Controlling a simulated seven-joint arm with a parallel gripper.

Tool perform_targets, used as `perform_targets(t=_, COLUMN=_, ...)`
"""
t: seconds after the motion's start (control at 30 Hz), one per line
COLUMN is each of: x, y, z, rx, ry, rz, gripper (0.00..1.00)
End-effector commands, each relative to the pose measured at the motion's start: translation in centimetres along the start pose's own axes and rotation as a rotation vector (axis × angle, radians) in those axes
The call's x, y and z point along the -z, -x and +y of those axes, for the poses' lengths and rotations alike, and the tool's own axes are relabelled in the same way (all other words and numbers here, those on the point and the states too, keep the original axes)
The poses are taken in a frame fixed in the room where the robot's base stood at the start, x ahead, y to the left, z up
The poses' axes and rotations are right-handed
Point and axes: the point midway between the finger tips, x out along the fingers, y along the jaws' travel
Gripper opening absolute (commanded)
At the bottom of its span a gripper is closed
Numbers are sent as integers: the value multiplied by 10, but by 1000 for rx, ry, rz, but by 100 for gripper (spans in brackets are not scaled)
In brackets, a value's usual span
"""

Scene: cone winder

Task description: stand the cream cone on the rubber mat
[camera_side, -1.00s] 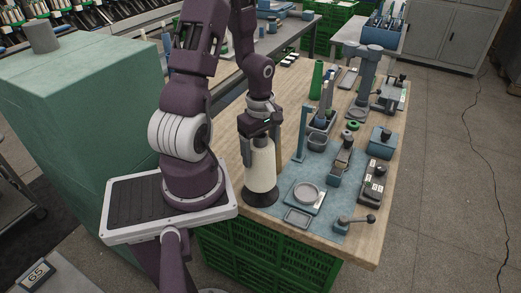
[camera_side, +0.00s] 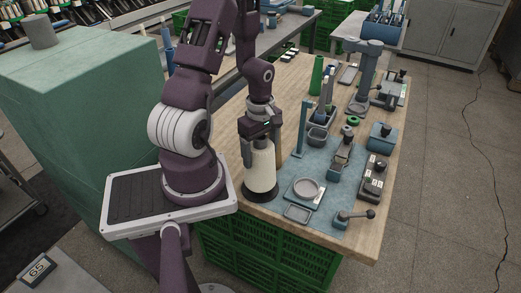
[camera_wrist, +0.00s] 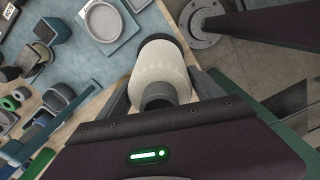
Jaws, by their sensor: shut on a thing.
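The cream cone (camera_side: 261,168) is upright at the near left edge of the wooden table. Its lower end is at the dark round rubber mat (camera_side: 249,195), with the mat's rim showing around it; I cannot tell for certain whether it bears on the mat. My gripper (camera_side: 260,150) is shut on the cone's upper part. In the wrist view, the cone (camera_wrist: 160,70) is between the fingers of my gripper (camera_wrist: 163,95), its narrow grey end toward the camera. The mat shows only as a dark edge beyond the cone's wide end.
Right of the cone, a blue work mat (camera_side: 325,185) carries a round dish on a scale (camera_side: 307,189), a small tray (camera_side: 298,214) and a blue post (camera_side: 301,130). A lever tool (camera_side: 354,217) is at the front right. Bare wood lies behind the cone.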

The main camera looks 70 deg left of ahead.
Motion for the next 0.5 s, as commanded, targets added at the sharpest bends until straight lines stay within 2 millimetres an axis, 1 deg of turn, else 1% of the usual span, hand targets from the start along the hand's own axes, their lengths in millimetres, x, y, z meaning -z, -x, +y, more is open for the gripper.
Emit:
perform_targets(t=0.27, x=0, y=0, z=0, rx=0, ry=0, rz=0, gripper=41)
perform_targets(t=0.5, x=0, y=-6, z=0, rx=1, ry=0, rz=0, gripper=41)
